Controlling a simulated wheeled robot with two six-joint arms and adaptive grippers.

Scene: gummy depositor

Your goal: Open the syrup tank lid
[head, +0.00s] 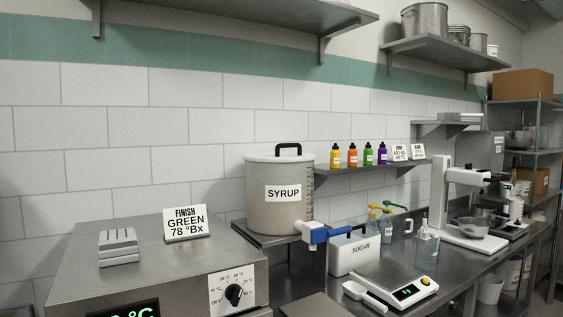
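The syrup tank (279,208) is a large grey cylinder labelled SYRUP. It stands upright on a metal stand in the middle of the head view. Its pale lid (270,159) sits on top, flat and closed, with a black arched handle (288,146) standing up from it. A tap with a blue lever (319,235) sticks out at the tank's lower right. Neither of my grippers shows in the head view.
A steel machine (160,258) with a dial and a FINISH GREEN sign (185,223) stands at the left. A SUGAR bin (353,252) and a scale (402,285) stand right of the tank. A shelf with coloured bottles (352,155) is close behind; a higher shelf (250,12) hangs above.

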